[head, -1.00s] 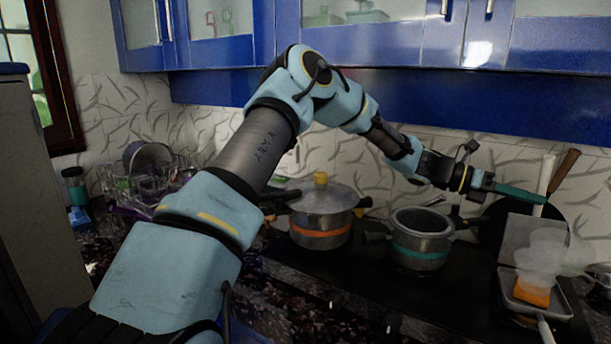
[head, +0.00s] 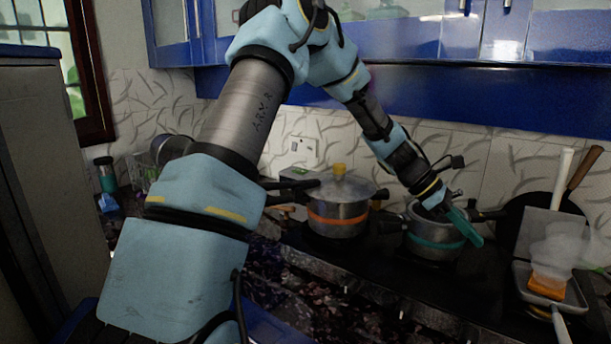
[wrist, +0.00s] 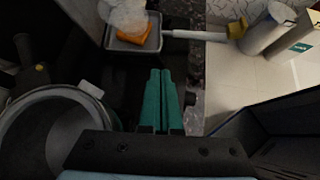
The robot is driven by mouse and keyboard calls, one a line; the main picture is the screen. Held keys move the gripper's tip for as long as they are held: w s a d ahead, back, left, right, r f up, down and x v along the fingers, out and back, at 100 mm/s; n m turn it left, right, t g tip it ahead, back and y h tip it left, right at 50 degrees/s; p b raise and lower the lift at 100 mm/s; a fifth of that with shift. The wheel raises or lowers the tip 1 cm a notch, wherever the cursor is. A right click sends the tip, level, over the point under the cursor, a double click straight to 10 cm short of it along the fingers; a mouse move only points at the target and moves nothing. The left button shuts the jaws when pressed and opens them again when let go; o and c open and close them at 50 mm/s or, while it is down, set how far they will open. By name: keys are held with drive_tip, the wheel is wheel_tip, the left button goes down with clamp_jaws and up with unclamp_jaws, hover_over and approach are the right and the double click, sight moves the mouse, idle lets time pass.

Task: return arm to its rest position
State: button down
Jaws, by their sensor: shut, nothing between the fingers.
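My arm reaches over the stove. My gripper (head: 472,236) has green fingers and is shut and empty, in front of and above the teal-banded pot in the head view. In the wrist view my gripper (wrist: 158,75) shows its two green fingers side by side and touching, with the open pot (wrist: 45,130) to their left. The same teal-banded pot (head: 430,248) is partly hidden behind my gripper in the head view.
A lidded pot with an orange band (head: 337,218) stands left of the teal-banded pot. A small square pan (head: 575,300) with an orange piece (head: 548,287) steams at the right. Blue cabinets (head: 420,85) hang above. A dark pan (head: 515,212) leans against the tiled wall.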

drive_tip(key=a+f+m+t+y+b, duration=0.1)
drive_tip(key=a+m, duration=0.5)
drive_tip(key=a, duration=1.6)
drive_tip(key=a+f+m+t+y+b, duration=0.2)
drive_tip(key=a+f+m+t+y, duration=0.2)
drive_tip(key=a, duration=1.9)
drive_tip(key=m+t+y, duration=0.2)
drive_tip(key=y, duration=0.1)
drive_tip(key=shift+s+a+b, duration=0.2)
drive_tip(key=shift+s+b, duration=0.1)
drive_tip(key=shift+s, duration=0.1)
drive_tip(key=shift+d+f, duration=0.1)
